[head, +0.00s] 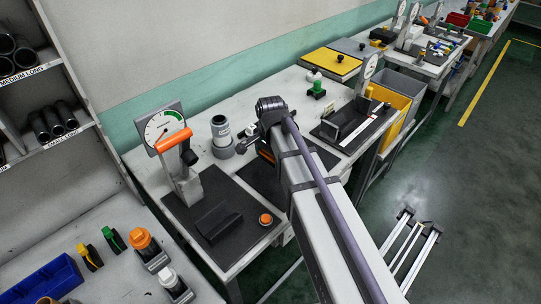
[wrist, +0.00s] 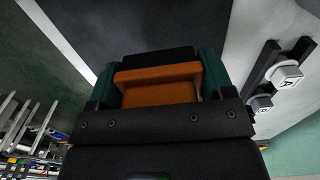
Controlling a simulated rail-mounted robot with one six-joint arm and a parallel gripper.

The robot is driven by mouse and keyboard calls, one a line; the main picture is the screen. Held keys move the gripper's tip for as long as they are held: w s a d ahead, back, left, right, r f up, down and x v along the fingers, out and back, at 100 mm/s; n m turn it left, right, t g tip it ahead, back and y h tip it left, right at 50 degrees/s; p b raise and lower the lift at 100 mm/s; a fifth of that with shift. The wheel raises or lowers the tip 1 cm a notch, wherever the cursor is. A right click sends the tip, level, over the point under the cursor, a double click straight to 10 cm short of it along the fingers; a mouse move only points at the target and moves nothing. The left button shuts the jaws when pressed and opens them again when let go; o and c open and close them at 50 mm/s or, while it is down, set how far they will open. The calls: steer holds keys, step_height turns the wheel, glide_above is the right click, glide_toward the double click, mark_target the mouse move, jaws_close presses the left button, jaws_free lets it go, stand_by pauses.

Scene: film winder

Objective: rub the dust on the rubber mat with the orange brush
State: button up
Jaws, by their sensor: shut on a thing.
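My gripper (wrist: 158,77) has two teal fingers, shut on the orange brush (wrist: 158,92). The brush has an orange body with a dark part at its far side. In the head view a sliver of orange at the brush (head: 267,156) shows beside my arm, which hides most of the gripper. A dark mat (wrist: 125,25) lies beyond the brush in the wrist view and partly shows beside and behind my arm in the head view (head: 256,178). I cannot tell whether the brush touches it. No dust can be made out on it.
Left of my arm stand a dial gauge (head: 165,127), an orange-handled lever (head: 174,141), a black block (head: 217,224) and an orange button (head: 266,219). A grey cylinder (head: 221,133) stands behind. White lettered knobs (wrist: 287,74) show in the wrist view.

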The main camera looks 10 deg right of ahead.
step_height(320, 180, up, 3)
steer(key=p, duration=0.3)
steer(key=shift+r, duration=0.1)
stand_by(0.4)
